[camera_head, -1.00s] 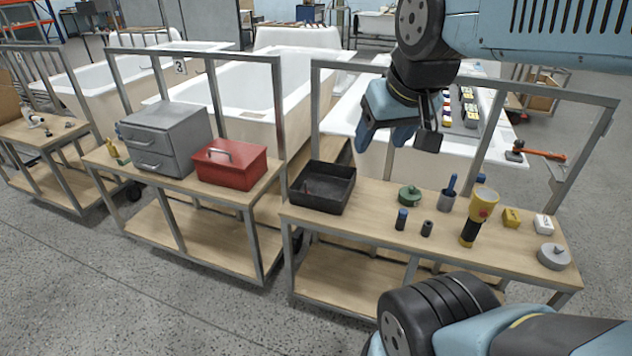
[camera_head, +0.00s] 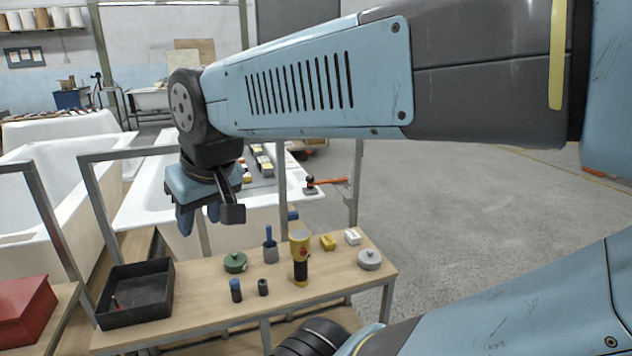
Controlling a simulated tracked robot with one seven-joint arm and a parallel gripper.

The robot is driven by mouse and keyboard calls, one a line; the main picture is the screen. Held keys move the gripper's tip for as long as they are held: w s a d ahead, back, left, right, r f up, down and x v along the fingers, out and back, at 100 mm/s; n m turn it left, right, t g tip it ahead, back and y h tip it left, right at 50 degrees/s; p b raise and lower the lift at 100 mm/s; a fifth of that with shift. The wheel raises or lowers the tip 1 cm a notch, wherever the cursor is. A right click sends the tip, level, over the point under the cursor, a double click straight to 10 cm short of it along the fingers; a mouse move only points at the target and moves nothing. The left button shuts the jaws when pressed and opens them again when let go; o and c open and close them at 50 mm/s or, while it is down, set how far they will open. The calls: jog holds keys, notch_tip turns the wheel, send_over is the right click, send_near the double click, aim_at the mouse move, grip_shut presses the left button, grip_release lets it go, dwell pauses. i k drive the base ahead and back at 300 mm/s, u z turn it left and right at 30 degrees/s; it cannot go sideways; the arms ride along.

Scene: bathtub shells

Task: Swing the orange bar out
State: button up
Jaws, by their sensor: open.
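The orange bar (camera_head: 333,181) sticks out to the right from a dark joint beside the right upright of the nearest cart's grey frame. It lies roughly level. How it is fixed at the upright is too small to tell. My gripper (camera_head: 199,214) points down, with its two blue fingers apart and nothing between them. It hangs left of the bar, in front of the white tub in the picture and clear of the bar. My blue and grey arm crosses the top of the view above the bar.
The cart top (camera_head: 200,306) carries a black tray (camera_head: 137,296), a yellow flashlight (camera_head: 300,258), a green lidded pot (camera_head: 235,262) and several small items. White tubs (camera_head: 128,210) stand behind. The floor right of the bar is clear.

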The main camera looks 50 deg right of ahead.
aim_at(344, 179)
jog(key=u, duration=2.05)
jog(key=i, duration=0.1)
jog(key=z, duration=3.4)
jog(key=k, duration=0.9)
jog(key=z, duration=0.15)
jog(key=i, duration=0.95)
jog(key=z, duration=0.3)
